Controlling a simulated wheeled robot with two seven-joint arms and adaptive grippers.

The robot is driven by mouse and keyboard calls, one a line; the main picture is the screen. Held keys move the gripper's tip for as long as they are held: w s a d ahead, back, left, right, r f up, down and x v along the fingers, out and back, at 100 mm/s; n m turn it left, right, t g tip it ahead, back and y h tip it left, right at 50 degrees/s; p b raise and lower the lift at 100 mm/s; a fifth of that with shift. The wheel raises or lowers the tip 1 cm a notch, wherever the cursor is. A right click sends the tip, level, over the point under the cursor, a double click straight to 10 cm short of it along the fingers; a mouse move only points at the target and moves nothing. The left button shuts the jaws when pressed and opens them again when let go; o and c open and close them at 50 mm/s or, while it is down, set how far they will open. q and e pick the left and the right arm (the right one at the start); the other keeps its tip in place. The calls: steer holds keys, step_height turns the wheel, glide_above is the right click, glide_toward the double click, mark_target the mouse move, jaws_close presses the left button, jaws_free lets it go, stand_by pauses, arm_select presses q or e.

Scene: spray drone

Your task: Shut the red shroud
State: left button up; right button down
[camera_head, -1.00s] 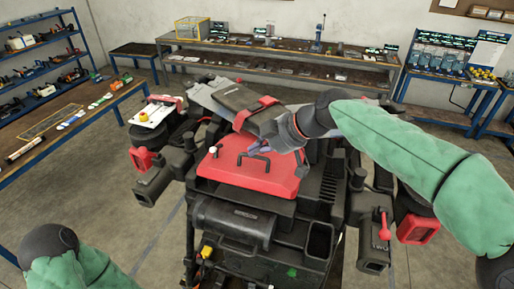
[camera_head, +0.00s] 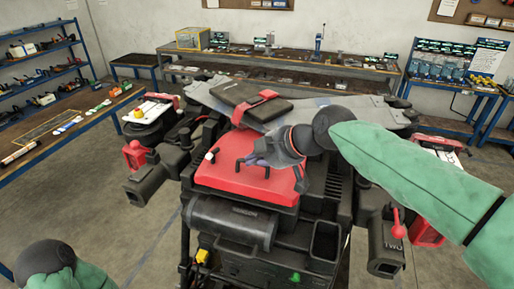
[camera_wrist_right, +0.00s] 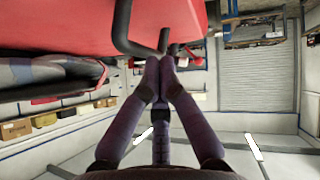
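The red shroud (camera_head: 240,187) lies over the top of the dark drone body (camera_head: 235,222), a black handle on it (camera_head: 240,165). Its front edge sits close above the body; I cannot tell whether it is fully seated. My right gripper (camera_head: 258,154) is over the shroud at the handle. In the right wrist view, the red shroud (camera_wrist_right: 70,25) fills the top, and the right fingertips (camera_wrist_right: 160,60) are together right beside the bent black handle (camera_wrist_right: 122,25). No clear grip on the handle shows. My left arm's dark joint is at the lower left; its gripper is out of view.
A black box with a red strap (camera_head: 250,102) lies behind the shroud on a grey panel (camera_head: 360,107). Red-marked arm parts (camera_head: 135,153) stick out on both sides of the drone. Benches (camera_head: 290,65) and shelves (camera_head: 40,65) line the walls. The floor around is clear.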

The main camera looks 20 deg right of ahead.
mark_target(254, 182)
steer(key=shift+n+t+h, duration=0.3)
steer(key=shift+n+t, duration=0.1)
steer(key=shift+t, duration=0.3)
steer(key=f+b, duration=0.3)
steer(key=b, duration=0.1)
steer(key=f+b, duration=0.2)
steer(key=shift+s+a+f, duration=0.25)
steer(key=shift+s+f, duration=0.05)
steer(key=shift+s, duration=0.1)
arm_select(q)
step_height(254, 182, down, 9)
steer(key=b, duration=0.2)
steer(key=shift+r, duration=0.15)
arm_select(e)
steer(key=shift+f, duration=0.7)
arm_select(q)
steer(key=shift+s+r, duration=0.1)
arm_select(e)
steer(key=shift+r, duration=0.2)
